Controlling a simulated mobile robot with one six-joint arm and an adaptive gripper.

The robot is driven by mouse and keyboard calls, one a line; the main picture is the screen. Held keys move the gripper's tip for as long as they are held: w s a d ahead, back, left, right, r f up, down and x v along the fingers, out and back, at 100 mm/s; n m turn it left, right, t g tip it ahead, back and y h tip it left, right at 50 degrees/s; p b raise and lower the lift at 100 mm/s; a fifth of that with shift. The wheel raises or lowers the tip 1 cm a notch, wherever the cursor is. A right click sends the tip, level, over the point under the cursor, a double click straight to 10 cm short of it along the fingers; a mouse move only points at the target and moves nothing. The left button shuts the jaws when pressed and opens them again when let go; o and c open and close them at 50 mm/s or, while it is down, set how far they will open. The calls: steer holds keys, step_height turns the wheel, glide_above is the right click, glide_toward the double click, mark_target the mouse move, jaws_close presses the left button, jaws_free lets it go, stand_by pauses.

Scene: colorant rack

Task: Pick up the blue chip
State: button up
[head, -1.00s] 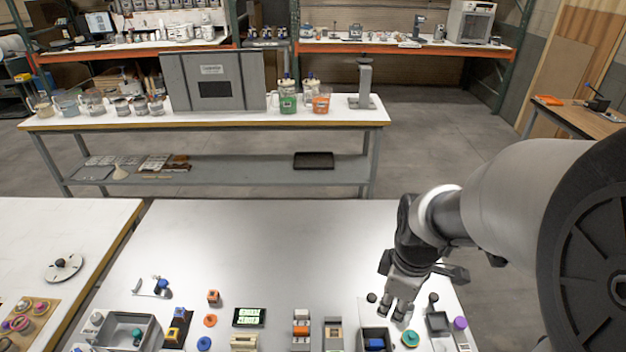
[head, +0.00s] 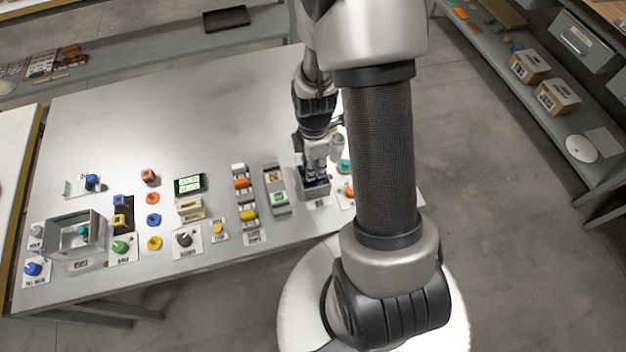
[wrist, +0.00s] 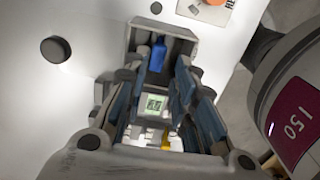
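A blue block-like piece (wrist: 157,55), the likely blue chip, lies inside a small grey open-topped bin (wrist: 178,32) in the wrist view. My gripper (wrist: 163,72) is open, with its blue-padded fingers spread at the bin and the blue piece between or just beyond their tips. I cannot tell whether the fingers touch it. In the head view my gripper (head: 313,176) points down at the grey bin (head: 314,193) near the table's right side. The blue piece is not clearly visible there, as the gripper covers the bin's inside.
A grey slotted holder (head: 276,188) and a row of coloured blocks (head: 241,184) stand left of the bin. A larger grey box (head: 62,246), knobs and discs fill the left front. An orange knob (head: 349,190) sits close right. The table's back is clear.

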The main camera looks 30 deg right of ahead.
steer(key=shift+w+f+b, duration=0.2)
steer(key=shift+f+b, duration=1)
steer(key=shift+f, duration=1.95)
steer(key=shift+r, duration=0.1)
steer(key=c, duration=0.6)
